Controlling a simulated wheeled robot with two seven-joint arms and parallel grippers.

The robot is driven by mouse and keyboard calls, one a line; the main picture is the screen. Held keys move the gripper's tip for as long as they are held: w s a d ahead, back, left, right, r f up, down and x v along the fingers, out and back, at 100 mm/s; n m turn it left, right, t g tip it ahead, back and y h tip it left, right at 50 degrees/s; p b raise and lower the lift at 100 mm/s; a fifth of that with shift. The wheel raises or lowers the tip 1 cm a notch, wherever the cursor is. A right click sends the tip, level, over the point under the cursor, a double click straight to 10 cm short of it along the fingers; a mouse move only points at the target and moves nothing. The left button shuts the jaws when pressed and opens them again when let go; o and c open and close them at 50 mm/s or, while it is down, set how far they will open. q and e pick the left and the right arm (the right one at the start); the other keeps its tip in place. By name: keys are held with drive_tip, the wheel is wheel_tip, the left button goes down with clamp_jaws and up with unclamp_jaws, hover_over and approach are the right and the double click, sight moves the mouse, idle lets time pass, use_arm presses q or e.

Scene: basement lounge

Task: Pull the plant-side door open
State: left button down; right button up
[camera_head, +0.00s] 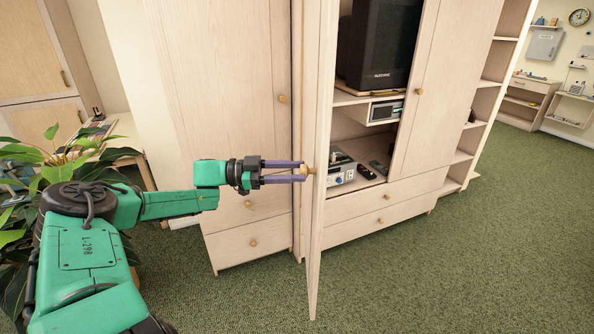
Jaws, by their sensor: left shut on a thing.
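The plant-side door (318,130) is a pale wood cabinet door, seen nearly edge-on. It stands swung out from the cabinet, and the compartment behind it shows. My left gripper (302,172) is shut on the door's round wooden knob (309,170), its purple fingers on either side of it. The green left arm reaches in from the left, past the plant (62,160). My right gripper is not in view.
Inside the cabinet are a television (380,45) and small devices (341,172). The other door (450,80) stands to the right, with drawers (385,205) below. Left is a tall closed cabinet (222,90). Green carpet (440,270) is clear in front.

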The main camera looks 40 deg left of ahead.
use_arm(q)
drive_tip(key=shift+w+r, duration=0.1)
drive_tip(key=shift+r, duration=0.15)
drive_tip(key=shift+c, duration=2.2)
unclamp_jaws()
drive_tip(key=shift+f, duration=0.2)
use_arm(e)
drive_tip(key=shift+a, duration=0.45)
use_arm(q)
drive_tip(key=p+v, duration=0.3)
drive_tip(key=v, duration=1.1)
drive_tip(key=shift+s+a+p, duration=0.2)
drive_tip(key=shift+s+p, duration=0.05)
drive_tip(key=shift+p, duration=0.1)
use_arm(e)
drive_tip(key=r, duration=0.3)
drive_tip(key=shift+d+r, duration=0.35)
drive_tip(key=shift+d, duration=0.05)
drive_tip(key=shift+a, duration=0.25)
